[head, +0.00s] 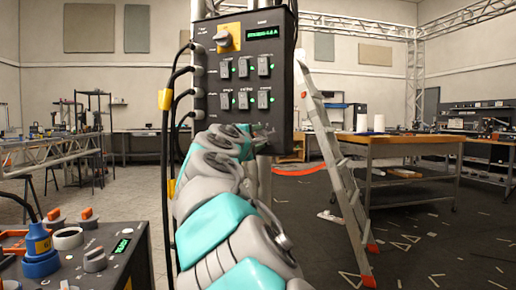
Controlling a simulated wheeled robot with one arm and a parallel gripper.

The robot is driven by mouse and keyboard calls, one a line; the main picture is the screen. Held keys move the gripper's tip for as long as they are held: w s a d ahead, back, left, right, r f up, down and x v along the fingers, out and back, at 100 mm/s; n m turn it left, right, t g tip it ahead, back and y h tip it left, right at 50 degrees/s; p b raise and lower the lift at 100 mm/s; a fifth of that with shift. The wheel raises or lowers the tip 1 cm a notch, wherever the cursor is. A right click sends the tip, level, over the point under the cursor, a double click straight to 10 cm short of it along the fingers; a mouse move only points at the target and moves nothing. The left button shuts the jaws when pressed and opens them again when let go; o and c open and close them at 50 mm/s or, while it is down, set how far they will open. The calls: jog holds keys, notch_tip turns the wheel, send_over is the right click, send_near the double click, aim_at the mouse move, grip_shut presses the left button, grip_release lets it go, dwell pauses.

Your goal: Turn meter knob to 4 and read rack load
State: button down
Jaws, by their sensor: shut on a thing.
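The dark rack panel (288,105) stands in the upper middle. Its meter knob (224,38), light grey, sits on a yellow plate at the upper left of the panel. The green display (265,34) is to the right of the knob; its digits are too small to read surely. My gripper (262,131) is mostly hidden at the far end of my arm, near the panel's lower edge and below the knob. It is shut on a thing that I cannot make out. No fingers show on the meter knob.
Several breaker switches (243,67) with green lights fill the panel, and black cables (166,140) hang at its left. A stepladder (335,170) stands close at the right, before a wooden workbench (405,145). A control box (100,255) is at lower left.

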jog(key=m+h+b, duration=0.1)
jog(key=m+b, duration=0.2)
jog(key=m, duration=0.8)
jog(key=shift+w+b, duration=0.1)
jog(key=shift+b, duration=0.3)
jog(key=shift+m+h, duration=0.5)
jog(key=shift+m, duration=2.4)
jog(key=shift+p, duration=0.3)
jog(key=shift+c, duration=1.8)
grip_release()
